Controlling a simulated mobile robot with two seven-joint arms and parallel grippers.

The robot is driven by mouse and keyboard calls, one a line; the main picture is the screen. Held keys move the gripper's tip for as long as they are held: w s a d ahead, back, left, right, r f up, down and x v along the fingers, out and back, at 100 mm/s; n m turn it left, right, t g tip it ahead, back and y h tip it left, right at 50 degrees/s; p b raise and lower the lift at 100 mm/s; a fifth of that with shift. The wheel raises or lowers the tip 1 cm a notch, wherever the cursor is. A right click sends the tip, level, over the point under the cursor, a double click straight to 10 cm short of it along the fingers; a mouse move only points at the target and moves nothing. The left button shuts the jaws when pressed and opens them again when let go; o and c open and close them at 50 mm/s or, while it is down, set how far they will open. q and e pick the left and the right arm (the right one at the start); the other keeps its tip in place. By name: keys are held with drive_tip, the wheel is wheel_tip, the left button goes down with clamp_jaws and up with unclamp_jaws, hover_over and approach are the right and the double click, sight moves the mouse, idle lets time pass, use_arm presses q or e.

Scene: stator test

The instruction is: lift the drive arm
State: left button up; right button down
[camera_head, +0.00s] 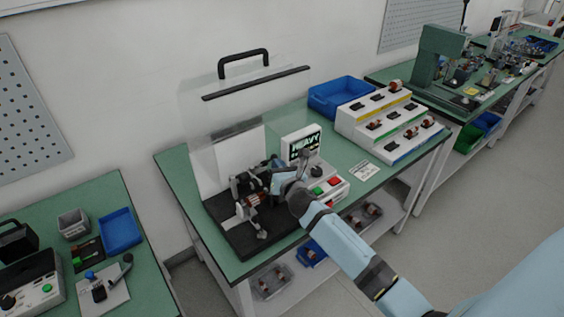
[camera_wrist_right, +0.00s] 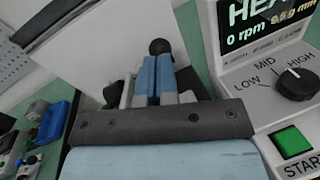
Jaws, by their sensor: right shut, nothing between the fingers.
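The stator tester stands on a black base (camera_head: 230,236) on the green bench. Its metal fixture (camera_head: 242,187) holds a copper-coloured part. My right gripper (camera_head: 272,178) reaches in over the fixture from the right. In the right wrist view its blue fingers (camera_wrist_right: 157,75) are closed together with nothing between them. A round black knob (camera_wrist_right: 160,46), which looks like the drive arm's end, shows just beyond the fingertips. I cannot tell whether they touch it. The rest of the drive arm is mostly hidden behind the gripper. My left gripper is not in view.
A clear guard with a black handle (camera_head: 243,62) stands raised behind the fixture. Right of it is the control box with a screen (camera_head: 304,146), speed dial (camera_wrist_right: 297,84) and green START button (camera_wrist_right: 292,141). A blue bin (camera_head: 338,93) and a stepped rack (camera_head: 385,122) stand farther right.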

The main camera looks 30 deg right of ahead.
sight(273, 155)
drive_tip(key=w+r+p, duration=0.2)
drive_tip(key=shift+w+a+r, duration=0.1)
drive_tip(key=shift+w+r, duration=0.1)
drive_tip(key=shift+r, duration=0.1)
drive_tip(key=shift+w+r+p, duration=0.45)
drive_tip(key=shift+w+p, duration=0.1)
drive_tip(key=shift+w, duration=0.1)
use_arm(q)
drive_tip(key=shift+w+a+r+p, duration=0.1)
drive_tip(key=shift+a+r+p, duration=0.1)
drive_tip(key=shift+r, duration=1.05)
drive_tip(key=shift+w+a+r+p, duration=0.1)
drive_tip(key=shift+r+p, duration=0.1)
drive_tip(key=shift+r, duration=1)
use_arm(e)
drive_tip(key=shift+w+a+r, duration=0.1)
drive_tip(key=shift+w+r, duration=0.15)
drive_tip(key=shift+w, duration=0.5)
drive_tip(key=shift+w+a+r, duration=0.1)
drive_tip(key=shift+w+r, duration=0.15)
drive_tip(key=shift+w, duration=0.45)
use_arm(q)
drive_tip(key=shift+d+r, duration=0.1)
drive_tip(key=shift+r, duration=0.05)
use_arm(e)
drive_tip(key=shift+r, duration=0.1)
